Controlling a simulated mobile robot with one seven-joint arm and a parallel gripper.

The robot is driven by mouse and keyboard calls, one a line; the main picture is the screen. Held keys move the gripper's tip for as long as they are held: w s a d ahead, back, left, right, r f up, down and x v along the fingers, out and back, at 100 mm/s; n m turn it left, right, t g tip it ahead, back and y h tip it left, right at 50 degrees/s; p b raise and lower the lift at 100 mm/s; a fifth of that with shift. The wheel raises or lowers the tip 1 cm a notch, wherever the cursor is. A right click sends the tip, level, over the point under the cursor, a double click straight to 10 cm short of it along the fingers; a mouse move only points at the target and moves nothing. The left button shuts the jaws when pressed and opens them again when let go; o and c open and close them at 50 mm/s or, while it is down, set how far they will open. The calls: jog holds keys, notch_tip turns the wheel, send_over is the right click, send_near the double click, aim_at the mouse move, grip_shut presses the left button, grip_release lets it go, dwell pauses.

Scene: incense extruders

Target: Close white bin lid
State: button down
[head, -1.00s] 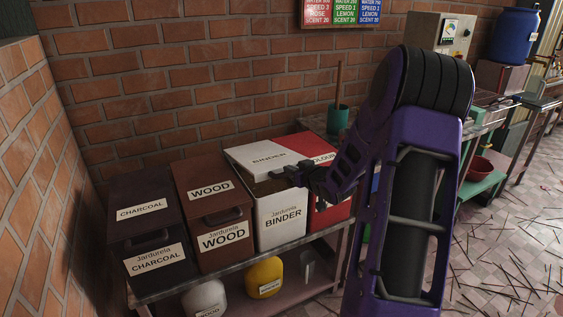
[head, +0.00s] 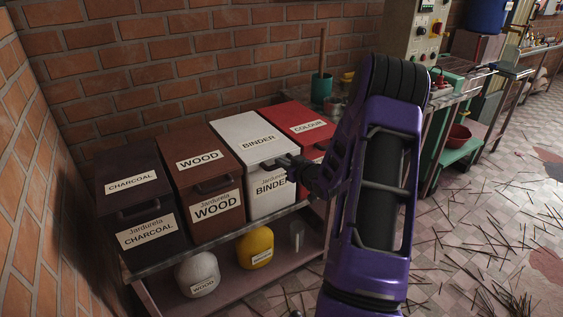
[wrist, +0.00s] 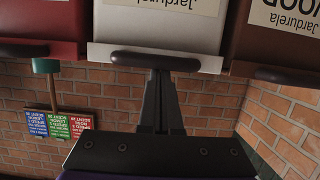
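The white bin (head: 268,199) labelled BINDER stands in a row on a shelf table. Its white lid (head: 245,133) lies flat across the top and looks level with the neighbouring lids. The lid's dark handle (wrist: 155,61) spans the front of the bin in the wrist view. My gripper (head: 292,170) is at the front of this lid, by the handle. In the wrist view my gripper's fingers (wrist: 160,78) are close together, and their tips are at the handle. I see nothing clearly held between them. My arm hides part of the red bin beside it.
The black charcoal bin (head: 152,232) and brown wood bin (head: 187,150) stand to the left, the red colour bin (head: 291,114) to the right, all with lids down. A brick wall (head: 150,60) is close behind. A green pot (head: 321,90) stands beyond the red bin.

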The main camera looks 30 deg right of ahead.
jog(key=shift+s+a+f+g, duration=0.1)
jog(key=shift+s+f+g, duration=0.15)
jog(key=shift+f, duration=0.65)
jog(key=shift+s+a+f+g, duration=0.15)
jog(key=shift+s+f, duration=0.2)
jog(key=shift+f, duration=0.55)
jog(key=r+p+v, duration=0.2)
jog(key=v, duration=1.5)
jog(key=shift+w+d+r+t, duration=0.2)
jog(key=shift+w+d+t, duration=0.05)
jog(key=shift+t, duration=0.15)
